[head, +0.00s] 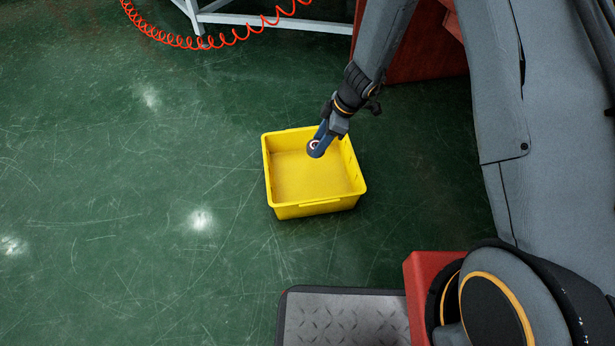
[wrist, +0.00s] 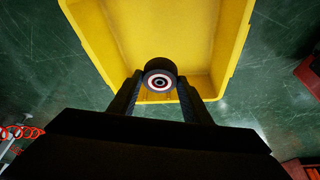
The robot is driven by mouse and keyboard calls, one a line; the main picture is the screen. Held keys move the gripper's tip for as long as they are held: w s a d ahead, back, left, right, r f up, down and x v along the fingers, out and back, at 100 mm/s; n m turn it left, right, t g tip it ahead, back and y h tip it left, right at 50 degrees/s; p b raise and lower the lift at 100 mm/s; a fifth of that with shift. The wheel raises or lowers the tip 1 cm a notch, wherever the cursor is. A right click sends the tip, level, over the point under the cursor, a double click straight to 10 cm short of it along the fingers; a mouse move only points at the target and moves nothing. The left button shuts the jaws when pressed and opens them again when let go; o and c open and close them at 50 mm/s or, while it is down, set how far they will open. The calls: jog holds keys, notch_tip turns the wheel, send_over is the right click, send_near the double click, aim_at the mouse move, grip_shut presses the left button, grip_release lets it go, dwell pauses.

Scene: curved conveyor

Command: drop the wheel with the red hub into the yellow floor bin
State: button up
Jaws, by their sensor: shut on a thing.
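The wheel with the red hub (head: 315,147) has a dark tyre and a hub ringed in red and white. My gripper (head: 320,143) is shut on it. In the wrist view the wheel (wrist: 159,75) sits between the two fingertips (wrist: 160,88). The yellow floor bin (head: 318,207) stands upright on the floor, and the part of its inside that I see is empty. In the head view the gripper and wheel are over the bin's opening. The wrist view shows the bin (wrist: 228,40) beyond the wheel. The exact height of the wheel above the bin floor is hard to tell.
The green floor (head: 130,200) left of the bin is clear. A red coiled hose (head: 215,42) and a white metal frame (head: 270,20) are at the back. A red block-like thing (head: 425,60) stands behind my arm. A grey tread plate (head: 345,320) is at the bottom.

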jog(key=o, duration=1.1)
jog(key=shift+o, duration=0.2)
jog(key=p+v, duration=0.3)
jog(key=v, duration=0.4)
jog(key=shift+d+r, duration=0.2)
jog(key=shift+r, duration=0.15)
